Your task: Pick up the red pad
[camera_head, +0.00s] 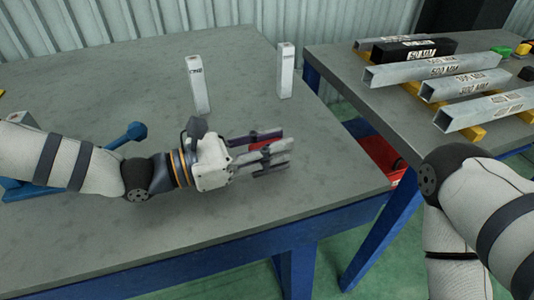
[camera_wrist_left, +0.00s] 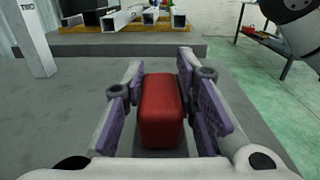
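The red pad (camera_wrist_left: 160,110) is a small block lying on the grey table (camera_head: 330,170), near its right edge. In the left wrist view it sits between the two purple-faced fingers of my left gripper (camera_wrist_left: 160,95). Narrow gaps seem to show beside it, so the fingers look open around it. In the head view the left gripper (camera_head: 272,150) lies low over the table, pointing right, and its fingers hide most of the pad (camera_head: 264,144). My right arm enters at the right, but its gripper is out of view.
Two upright metal tubes (camera_head: 198,85) (camera_head: 286,70) stand behind the gripper. A blue object (camera_head: 126,134) lies near my left arm. A second table (camera_head: 345,70) at the right holds several metal bars. A red item (camera_head: 381,150) shows below, between the tables.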

